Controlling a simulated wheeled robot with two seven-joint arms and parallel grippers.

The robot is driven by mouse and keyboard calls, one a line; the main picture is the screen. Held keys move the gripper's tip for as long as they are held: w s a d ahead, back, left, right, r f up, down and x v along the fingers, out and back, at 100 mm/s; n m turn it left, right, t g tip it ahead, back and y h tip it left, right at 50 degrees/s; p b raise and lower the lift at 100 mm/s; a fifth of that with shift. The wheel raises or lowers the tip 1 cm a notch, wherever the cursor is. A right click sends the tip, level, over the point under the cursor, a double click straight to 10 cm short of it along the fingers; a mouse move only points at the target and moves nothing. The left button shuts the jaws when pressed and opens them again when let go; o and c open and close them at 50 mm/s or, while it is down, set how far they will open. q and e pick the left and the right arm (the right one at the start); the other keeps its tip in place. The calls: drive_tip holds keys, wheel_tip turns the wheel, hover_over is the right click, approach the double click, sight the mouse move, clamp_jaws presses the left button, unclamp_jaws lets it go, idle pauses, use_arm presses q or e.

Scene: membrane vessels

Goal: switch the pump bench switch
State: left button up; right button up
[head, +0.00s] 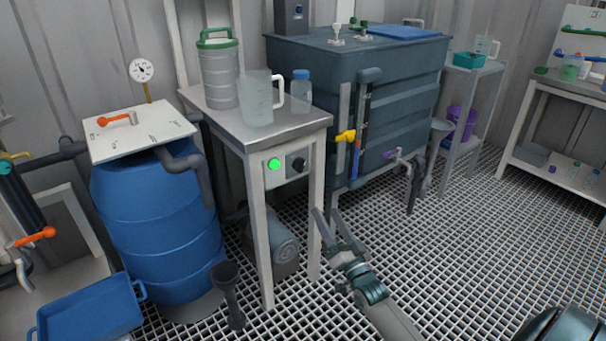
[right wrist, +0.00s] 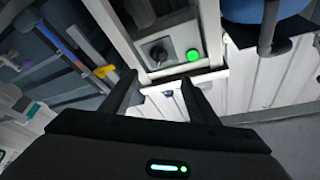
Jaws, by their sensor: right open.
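The pump bench (head: 290,128) is a white-legged table with a grey top. Under its front edge sits a pale switch box with a lit green lamp (head: 273,164) and a dark rotary switch (head: 298,164). In the right wrist view the switch (right wrist: 158,53) and the green lamp (right wrist: 193,55) show upside down, beyond my fingers. My right gripper (head: 333,217) is open and empty, below and to the right of the switch box, apart from it. The wrist view shows its two fingers (right wrist: 160,92) spread. My left gripper is not in view.
A jug (head: 257,100), a green-lidded canister (head: 218,75) and a blue-capped bottle (head: 301,90) stand on the bench. A blue barrel (head: 155,225) is left, a large grey tank (head: 400,95) right. A pump (head: 272,248) lies under the bench. Grated floor (head: 450,240) is free at right.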

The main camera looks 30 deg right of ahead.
sight(302, 170)
drive_tip(key=b+x, duration=0.2)
drive_tip(key=x, duration=1.3)
drive_tip(key=shift+w+d+r, duration=0.1)
drive_tip(key=shift+w+r, duration=0.1)
drive_tip(key=shift+w, duration=0.1)
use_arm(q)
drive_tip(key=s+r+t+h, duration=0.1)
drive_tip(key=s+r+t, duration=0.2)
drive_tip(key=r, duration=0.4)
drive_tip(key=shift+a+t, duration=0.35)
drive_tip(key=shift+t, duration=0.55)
use_arm(e)
drive_tip(key=shift+w+d+r, duration=0.1)
drive_tip(key=shift+w+r, duration=0.15)
drive_tip(key=shift+w, duration=0.4)
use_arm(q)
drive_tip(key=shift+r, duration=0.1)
use_arm(e)
drive_tip(key=c, duration=1.1)
